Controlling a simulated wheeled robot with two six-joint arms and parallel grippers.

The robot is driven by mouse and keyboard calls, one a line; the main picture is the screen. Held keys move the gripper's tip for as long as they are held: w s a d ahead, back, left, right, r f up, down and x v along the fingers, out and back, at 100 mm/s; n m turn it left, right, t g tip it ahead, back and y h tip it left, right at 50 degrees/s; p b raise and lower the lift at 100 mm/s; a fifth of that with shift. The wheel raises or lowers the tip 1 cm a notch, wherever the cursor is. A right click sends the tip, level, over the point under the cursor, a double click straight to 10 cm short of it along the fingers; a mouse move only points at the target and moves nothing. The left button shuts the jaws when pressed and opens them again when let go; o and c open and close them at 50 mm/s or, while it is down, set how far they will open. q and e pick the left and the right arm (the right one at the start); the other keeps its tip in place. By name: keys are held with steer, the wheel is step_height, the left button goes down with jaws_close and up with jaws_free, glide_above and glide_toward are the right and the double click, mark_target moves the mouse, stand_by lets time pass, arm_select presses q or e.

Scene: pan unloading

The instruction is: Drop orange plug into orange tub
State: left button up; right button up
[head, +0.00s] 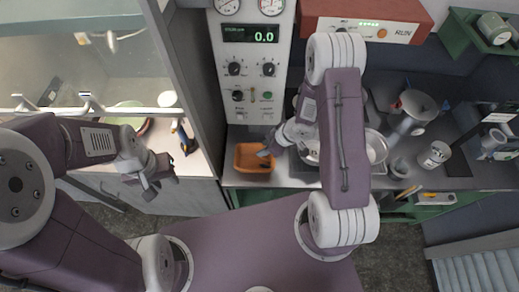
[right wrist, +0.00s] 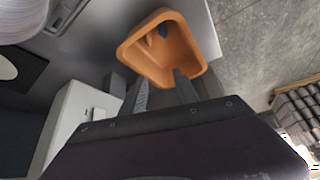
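The orange tub (head: 240,156) stands on the counter below the grey gauge panel. In the right wrist view the tub (right wrist: 190,40) is just beyond my right fingertips. A small dark and orange shape (right wrist: 156,34) lies inside it, perhaps the orange plug; it is too small to tell. My right gripper (right wrist: 162,88) is open, its two fingers apart with nothing seen between them, at the tub's near rim. In the head view my right gripper (head: 266,150) is at the tub's right side. My left gripper (head: 160,177) is open and empty, away to the left.
A grey panel (head: 250,80) with gauges and knobs stands behind the tub. Metal pans and a beaker (head: 436,155) crowd the counter to the right. A glass-fronted cabinet (head: 80,60) is at the left. The tub is close to the counter's front edge.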

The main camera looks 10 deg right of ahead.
steer(key=v, duration=0.4)
steer(key=shift+w, duration=0.15)
steer(key=shift+f, duration=0.1)
steer(key=w+m+t+h+b, duration=0.1)
steer(key=w+t+h+b, duration=0.15)
steer(key=w+b, duration=0.6)
steer(key=s+d+f+m+g+h+b, duration=0.1)
steer(key=s+m+g+b, duration=0.4)
steer(key=s, duration=1.4)
steer(key=d+m+h, duration=0.1)
steer(key=m, duration=0.3)
steer(key=shift+f, duration=0.25)
